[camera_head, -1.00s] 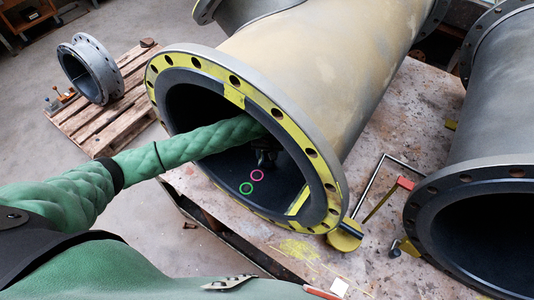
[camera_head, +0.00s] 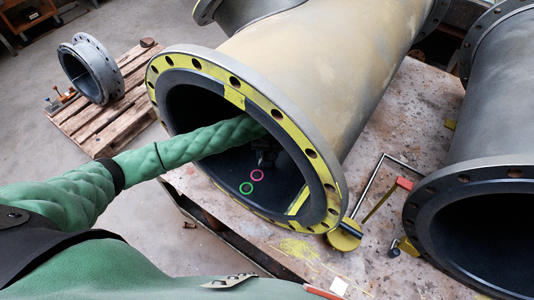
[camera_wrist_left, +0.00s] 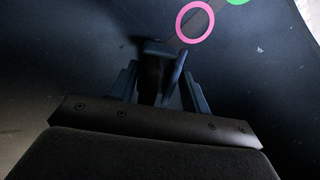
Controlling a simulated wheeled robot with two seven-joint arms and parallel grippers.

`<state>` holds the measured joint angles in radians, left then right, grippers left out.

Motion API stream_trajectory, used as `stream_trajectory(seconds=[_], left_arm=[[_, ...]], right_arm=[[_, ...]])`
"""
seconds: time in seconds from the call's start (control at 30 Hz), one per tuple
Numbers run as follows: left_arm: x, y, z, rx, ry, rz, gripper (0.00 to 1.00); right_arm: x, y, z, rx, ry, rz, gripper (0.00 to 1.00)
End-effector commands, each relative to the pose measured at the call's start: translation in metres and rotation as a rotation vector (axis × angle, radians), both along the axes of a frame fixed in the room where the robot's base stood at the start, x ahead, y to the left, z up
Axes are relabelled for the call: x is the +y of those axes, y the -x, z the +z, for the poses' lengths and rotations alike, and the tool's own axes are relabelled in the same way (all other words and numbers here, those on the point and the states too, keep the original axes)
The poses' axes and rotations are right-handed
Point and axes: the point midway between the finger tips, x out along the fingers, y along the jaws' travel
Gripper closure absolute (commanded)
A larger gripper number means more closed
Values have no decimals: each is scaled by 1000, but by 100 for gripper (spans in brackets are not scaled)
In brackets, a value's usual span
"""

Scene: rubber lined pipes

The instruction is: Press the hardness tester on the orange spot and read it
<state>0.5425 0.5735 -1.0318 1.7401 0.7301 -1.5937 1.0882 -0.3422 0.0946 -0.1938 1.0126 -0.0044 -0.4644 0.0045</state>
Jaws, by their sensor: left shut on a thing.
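My left arm reaches through the yellow-marked mouth of the big pipe. My left gripper (camera_head: 264,154) is inside, just beyond the pink ring, in shadow. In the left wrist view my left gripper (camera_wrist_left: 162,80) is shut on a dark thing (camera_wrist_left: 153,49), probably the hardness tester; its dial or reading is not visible. Its far end is near the dark lining; I cannot tell whether it touches. A pink ring (camera_head: 257,174) and a green ring (camera_head: 246,188) mark the lining; the pink ring (camera_wrist_left: 179,28) lies right of the held thing. I see no orange spot. My right gripper is not in view.
A second dark-lined pipe (camera_head: 430,205) lies at the right. A metal frame tool with a yellow disc (camera_head: 343,238) lies on the table between them. A pallet (camera_head: 112,127) with a flanged ring (camera_head: 84,66) is at the left.

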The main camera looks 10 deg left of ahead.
Motion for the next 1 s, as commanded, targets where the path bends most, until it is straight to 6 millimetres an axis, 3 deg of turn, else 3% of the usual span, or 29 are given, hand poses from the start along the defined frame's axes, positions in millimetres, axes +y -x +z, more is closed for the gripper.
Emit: stream_trajectory(seconds=[0.5, 1.0], left_arm=[[0, 3, -4, 6, -2, -1, 74], [0, 4, -6, 9, -3, -1, 74]], right_arm=[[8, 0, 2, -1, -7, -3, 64], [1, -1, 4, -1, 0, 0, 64]])
